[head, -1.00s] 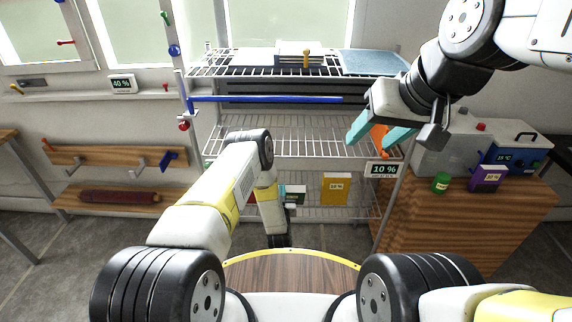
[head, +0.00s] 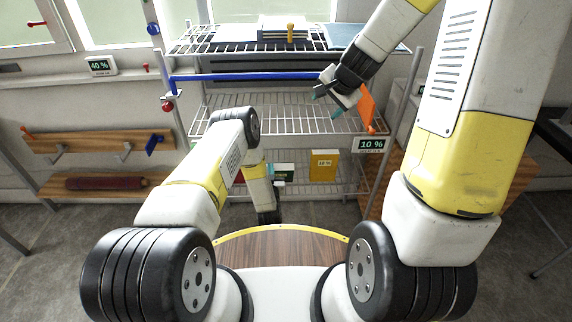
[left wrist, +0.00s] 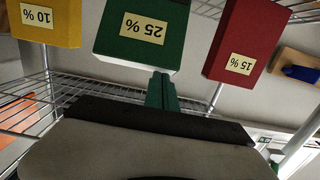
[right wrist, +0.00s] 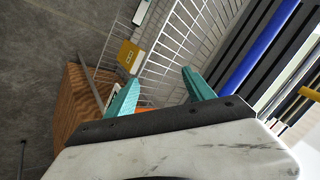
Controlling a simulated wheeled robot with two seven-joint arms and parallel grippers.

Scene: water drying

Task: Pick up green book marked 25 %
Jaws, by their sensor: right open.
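The green book marked 25 % (left wrist: 145,28) stands upside down in the left wrist view, between a yellow and a red book. In the head view only a small part of the green book (head: 285,170) shows beside my left arm on the lower rack shelf. My left gripper (left wrist: 162,90) has its teal fingers close together at the book's near edge. I cannot tell whether they touch or hold it. My right gripper (head: 325,104) is open and empty over the middle rack shelf; its spread fingers also show in the right wrist view (right wrist: 160,88).
A yellow book marked 10 % (left wrist: 45,20) and a red book marked 15 % (left wrist: 245,40) flank the green one. The wire rack (head: 270,120) has a blue bar (head: 250,77) across its front. An orange item (head: 367,106) hangs at its right side.

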